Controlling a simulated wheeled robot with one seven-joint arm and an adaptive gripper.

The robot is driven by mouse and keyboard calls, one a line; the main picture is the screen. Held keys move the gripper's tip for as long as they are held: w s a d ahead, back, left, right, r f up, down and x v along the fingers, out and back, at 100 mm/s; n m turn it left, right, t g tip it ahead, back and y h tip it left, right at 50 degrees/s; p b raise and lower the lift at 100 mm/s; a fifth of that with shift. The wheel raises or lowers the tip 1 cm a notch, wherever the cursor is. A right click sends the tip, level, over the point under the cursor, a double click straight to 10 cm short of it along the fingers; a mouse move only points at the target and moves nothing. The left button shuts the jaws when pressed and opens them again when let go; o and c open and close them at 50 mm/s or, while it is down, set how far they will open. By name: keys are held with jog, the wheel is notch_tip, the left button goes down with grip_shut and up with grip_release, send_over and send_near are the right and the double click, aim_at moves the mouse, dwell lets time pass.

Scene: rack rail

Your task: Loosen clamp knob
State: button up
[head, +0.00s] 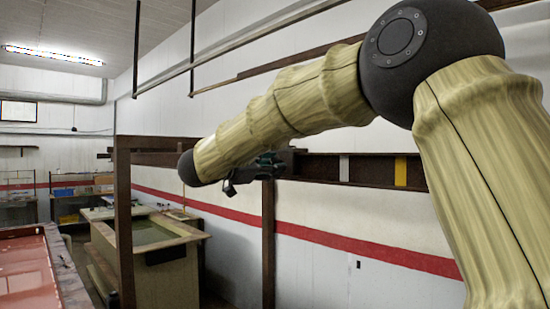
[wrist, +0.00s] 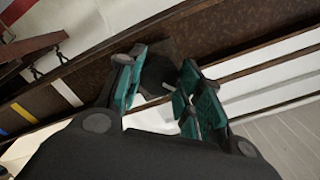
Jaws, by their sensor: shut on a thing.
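My gripper (head: 270,161) is at the rusty brown rail (head: 318,168) along the wall, at the end of my outstretched arm. In the wrist view its green-padded fingers (wrist: 162,88) stand on either side of a dark clamp knob (wrist: 158,68) and are shut on it. The knob sits against the rail (wrist: 105,68), which runs diagonally across that view. In the head view the knob cannot be made out behind my gripper. The fingers and my wrist hide part of it in the wrist view.
The rail carries a white stripe (head: 344,168) and a yellow stripe (head: 401,171) right of my gripper. Brown posts (head: 123,225) stand below it. A tank (head: 150,262) is at lower left, and a red-topped table (head: 25,265) is at the left edge.

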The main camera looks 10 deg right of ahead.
jog(key=shift+a+f+n+p, duration=0.1)
jog(key=shift+n+p, duration=0.8)
jog(key=shift+n, duration=0.6)
jog(key=shift+f+n+p, duration=0.1)
jog(key=shift+n+p, duration=0.8)
jog(key=shift+n, duration=0.6)
jog(key=o, duration=1)
jog(key=shift+a, duration=0.15)
jog(key=shift+o, duration=0.2)
jog(key=shift+s+r, duration=0.1)
